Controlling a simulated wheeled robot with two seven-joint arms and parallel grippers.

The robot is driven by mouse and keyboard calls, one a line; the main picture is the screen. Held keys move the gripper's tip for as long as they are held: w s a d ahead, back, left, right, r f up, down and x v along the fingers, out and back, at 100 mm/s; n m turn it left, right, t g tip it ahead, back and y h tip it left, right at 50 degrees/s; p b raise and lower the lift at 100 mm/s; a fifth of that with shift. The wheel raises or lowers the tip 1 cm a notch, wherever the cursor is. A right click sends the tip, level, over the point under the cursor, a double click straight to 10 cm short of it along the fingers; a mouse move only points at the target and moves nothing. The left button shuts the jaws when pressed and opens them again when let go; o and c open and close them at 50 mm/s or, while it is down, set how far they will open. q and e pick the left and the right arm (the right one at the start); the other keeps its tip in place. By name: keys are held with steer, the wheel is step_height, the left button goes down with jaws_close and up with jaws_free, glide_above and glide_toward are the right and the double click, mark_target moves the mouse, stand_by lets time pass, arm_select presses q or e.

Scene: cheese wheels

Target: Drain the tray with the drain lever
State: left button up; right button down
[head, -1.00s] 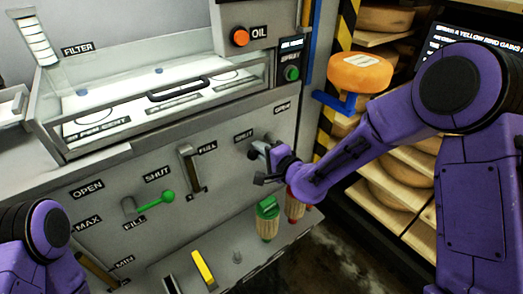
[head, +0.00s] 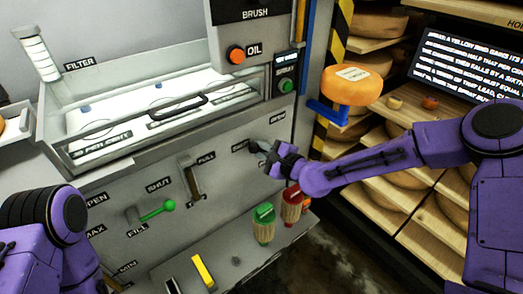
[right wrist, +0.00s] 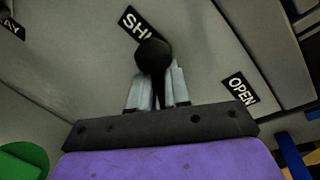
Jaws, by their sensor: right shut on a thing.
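The drain lever has a dark round knob (right wrist: 152,55) in the right wrist view, close to the SHUT label (right wrist: 140,22). The OPEN label (right wrist: 238,89) is to its right. In the head view the lever is small and mostly hidden by my right gripper (head: 261,150), which is at the right part of the grey front panel. My right gripper's pale fingers (right wrist: 158,90) are shut on the lever, with the knob showing beyond them. The glass-sided tray (head: 130,140) sits above the panel. My left arm shows at lower left, but its gripper is out of view.
Green (head: 264,222) and red (head: 292,205) handled brushes stand on the ledge below my right gripper. An orange cheese wheel (head: 352,86) is on a blue support at right.

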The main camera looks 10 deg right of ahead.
steer(key=shift+w+d+r+m+y+b, duration=0.2)
steer(key=shift+d+m+b, duration=0.15)
steer(key=shift+m, duration=0.25)
steer(key=shift+w+d+r+m+y+b, duration=0.1)
steer(key=shift+d+r+m+b, duration=0.1)
steer(key=shift+m+b, duration=0.3)
steer(key=m+b, duration=0.1)
steer(key=d+m+b, duration=0.1)
steer(key=b, duration=0.1)
steer(key=m+y+b, duration=0.1)
steer(key=m+b, duration=0.1)
steer(key=shift+w+d+r, duration=0.3)
steer(key=shift+r, duration=0.05)
steer(key=shift+w+d+r+m+b, duration=0.15)
steer(key=shift+d+r+m+b, duration=0.2)
steer(key=shift+m+b, duration=0.55)
steer(key=c, duration=1.3)
jaws_free()
